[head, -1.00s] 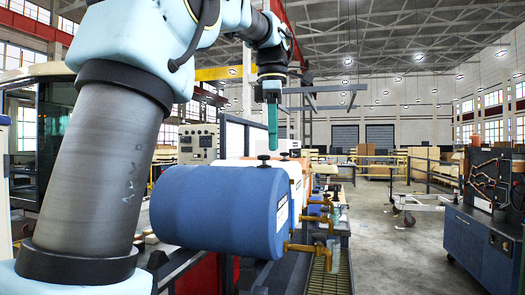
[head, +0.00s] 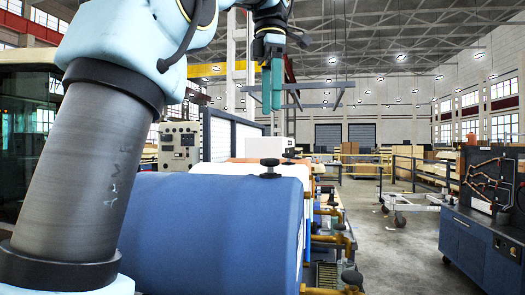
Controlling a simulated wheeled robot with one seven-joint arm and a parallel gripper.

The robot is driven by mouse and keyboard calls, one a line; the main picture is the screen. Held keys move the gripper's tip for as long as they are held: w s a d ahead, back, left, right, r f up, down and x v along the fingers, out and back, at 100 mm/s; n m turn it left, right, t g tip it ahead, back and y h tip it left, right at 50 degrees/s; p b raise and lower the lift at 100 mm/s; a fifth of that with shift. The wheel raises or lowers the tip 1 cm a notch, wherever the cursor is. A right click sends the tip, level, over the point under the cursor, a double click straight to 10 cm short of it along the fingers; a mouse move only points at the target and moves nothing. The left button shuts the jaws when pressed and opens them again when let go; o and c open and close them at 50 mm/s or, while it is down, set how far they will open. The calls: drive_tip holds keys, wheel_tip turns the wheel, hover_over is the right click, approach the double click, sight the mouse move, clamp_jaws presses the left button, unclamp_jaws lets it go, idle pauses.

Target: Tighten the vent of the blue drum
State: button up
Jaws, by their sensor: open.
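The blue drum (head: 215,225) lies on its side in the lower middle of the head view, partly hidden on the left by my arm. Its vent (head: 270,168) is a black knob on a short stem on top of the drum. My gripper (head: 271,108) points down above the vent, with clear air between its greenish fingers and the knob. The fingers are open and hold nothing. A brass tap (head: 335,290) sticks out from the drum's right end, cut by the lower edge.
A white drum (head: 310,190) and an orange drum lie behind the blue one, with more brass taps along the right. A blue workbench (head: 480,240) stands at the right. The floor (head: 395,250) between is open. A wheeled frame (head: 412,203) stands farther back.

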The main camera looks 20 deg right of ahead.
sight(270, 166)
wheel_tip(270, 166, down, 11)
drive_tip(key=shift+w+r+b, duration=0.1)
drive_tip(key=shift+w+b, duration=0.05)
drive_tip(key=shift+b, duration=0.95)
clamp_jaws()
